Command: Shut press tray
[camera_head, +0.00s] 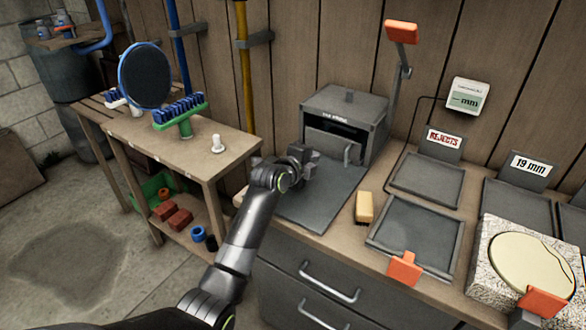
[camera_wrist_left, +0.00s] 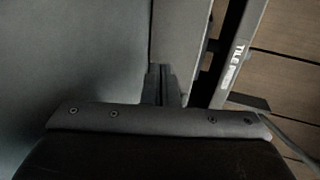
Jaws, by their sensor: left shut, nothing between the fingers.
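The grey tile press (camera_head: 372,112) stands at the back of the bench against the plank wall. Its tray front (camera_head: 328,147) has a handle (camera_head: 347,154) on its right side, and a dark gap shows above it. My left gripper (camera_head: 306,157) is shut and empty in front of the left part of the tray front. In the left wrist view, the shut fingertips (camera_wrist_left: 161,72) are close to a grey panel (camera_wrist_left: 178,38), with the press label (camera_wrist_left: 234,65) to the right. I cannot tell whether they touch. My right gripper is not in view.
A dark mat (camera_head: 318,203) lies before the press. A tan block (camera_head: 364,208) and a grey tray (camera_head: 415,235) are to its right. The orange-ended lever (camera_head: 401,32) rises at the press's right. A wooden side table (camera_head: 180,140) stands left.

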